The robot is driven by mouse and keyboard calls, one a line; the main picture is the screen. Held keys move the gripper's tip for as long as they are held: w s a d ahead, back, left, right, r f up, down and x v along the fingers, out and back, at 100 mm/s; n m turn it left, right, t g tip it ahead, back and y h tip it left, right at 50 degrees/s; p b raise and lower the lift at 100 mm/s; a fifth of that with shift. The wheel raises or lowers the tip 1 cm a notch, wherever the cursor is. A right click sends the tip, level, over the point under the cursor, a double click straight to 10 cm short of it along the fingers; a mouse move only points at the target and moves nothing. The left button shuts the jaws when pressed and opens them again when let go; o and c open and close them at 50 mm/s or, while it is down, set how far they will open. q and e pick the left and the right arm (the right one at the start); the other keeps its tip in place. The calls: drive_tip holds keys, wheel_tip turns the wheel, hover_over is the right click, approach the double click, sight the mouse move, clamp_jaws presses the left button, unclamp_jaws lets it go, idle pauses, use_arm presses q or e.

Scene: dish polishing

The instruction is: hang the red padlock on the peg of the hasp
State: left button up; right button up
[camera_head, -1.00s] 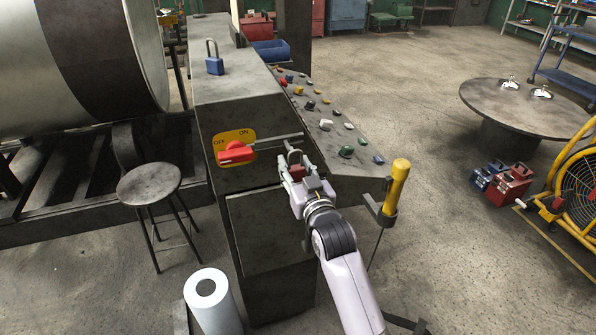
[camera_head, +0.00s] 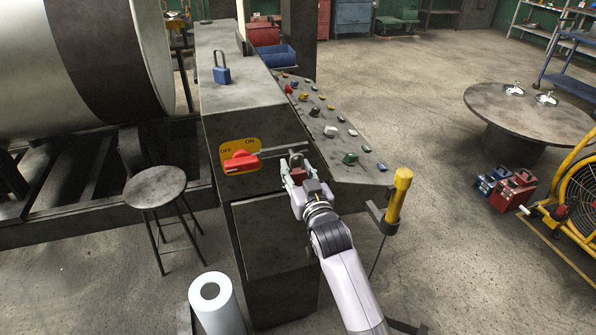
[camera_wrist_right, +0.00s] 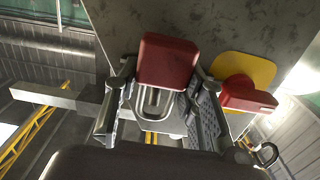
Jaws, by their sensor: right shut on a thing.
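My right gripper (camera_head: 297,175) is shut on the red padlock (camera_head: 298,174), just in front of the dark cabinet. In the right wrist view the padlock's red body (camera_wrist_right: 167,60) sits between the fingers, with its grey shackle (camera_wrist_right: 152,100) toward the bottom of the picture. The hasp's grey peg (camera_head: 275,152) runs right from beside the red switch handle (camera_head: 240,160) on the yellow OFF/ON plate (camera_head: 257,146). The peg's far end is close to the shackle; I cannot tell whether it passes through. My left gripper is not in view.
A blue padlock (camera_head: 221,75) stands on the cabinet top (camera_head: 240,95). A sloped panel with several coloured knobs (camera_head: 331,131) lies to the right. A yellow cylinder (camera_head: 398,195) stands in a holder beside my right arm. A stool (camera_head: 155,186) is at the left.

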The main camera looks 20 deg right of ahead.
sight(295, 170)
drive_tip(key=shift+w+b, duration=0.5)
drive_tip(key=shift+w, duration=0.4)
drive_tip(key=shift+w+f+b, duration=0.4)
drive_tip(key=shift+b, duration=0.3)
drive_tip(key=shift+w, duration=0.2)
drive_tip(key=shift+f, duration=0.15)
drive_tip(key=o, duration=1.4)
drive_tip(key=shift+c, duration=0.2)
drive_tip(key=shift+f, duration=0.1)
